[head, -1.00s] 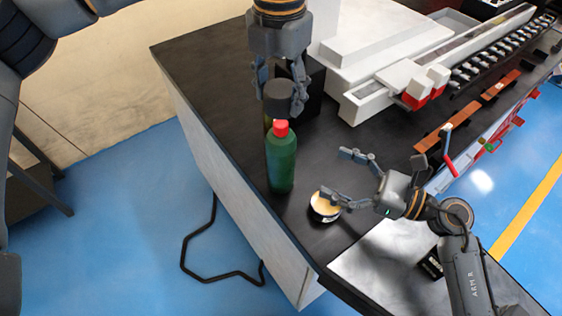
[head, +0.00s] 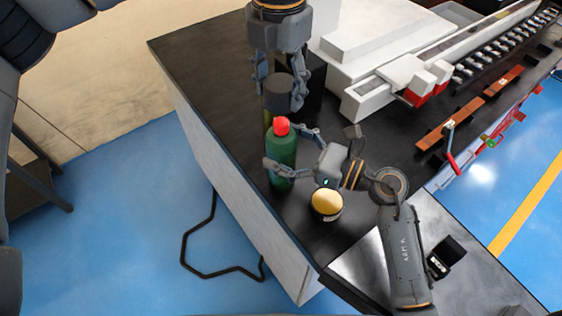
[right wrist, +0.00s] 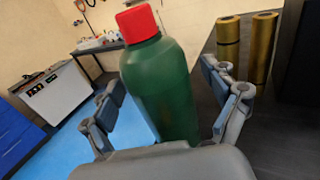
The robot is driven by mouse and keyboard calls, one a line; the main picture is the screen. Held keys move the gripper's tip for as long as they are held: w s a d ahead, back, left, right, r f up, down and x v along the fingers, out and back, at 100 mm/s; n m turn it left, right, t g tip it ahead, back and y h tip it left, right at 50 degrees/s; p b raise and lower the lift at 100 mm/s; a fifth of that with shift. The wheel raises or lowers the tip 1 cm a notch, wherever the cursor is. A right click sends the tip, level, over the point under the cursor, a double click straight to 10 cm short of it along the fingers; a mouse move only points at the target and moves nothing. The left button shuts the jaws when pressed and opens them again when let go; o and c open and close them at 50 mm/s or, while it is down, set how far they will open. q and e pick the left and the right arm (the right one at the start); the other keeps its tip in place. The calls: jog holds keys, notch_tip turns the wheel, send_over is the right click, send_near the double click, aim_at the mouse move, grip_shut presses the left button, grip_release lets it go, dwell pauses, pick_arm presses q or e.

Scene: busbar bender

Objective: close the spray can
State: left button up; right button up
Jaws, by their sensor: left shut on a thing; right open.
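The spray can (head: 284,157) is a green bottle with a red top (head: 281,126), upright near the table's left edge. It also fills the middle of the right wrist view (right wrist: 165,90). My right gripper (head: 290,148) is open, with one finger on each side of the can; I cannot tell whether they touch it. My left gripper (head: 278,92) is shut on a dark grey cylinder, apparently the cap (head: 279,84), held upright above and behind the can in the head view. The cap does not show in the right wrist view.
A round tin with a yellow top (head: 327,201) stands close in front of the can. Brass-coloured cylinders (right wrist: 228,45) stand behind the can. The dark tabletop (head: 195,65) is clear at the far left.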

aim_at(280, 122)
pick_arm(q)
jog(key=shift+s, duration=0.1)
pick_arm(e)
jog(key=shift+s, duration=0.1)
jog(key=c, duration=1.8)
pick_arm(q)
jog(key=shift+f, duration=2.45)
jog(key=shift+f, duration=0.1)
jog(key=shift+f, duration=0.8)
jog(key=shift+f, duration=0.65)
jog(key=o, duration=0.8)
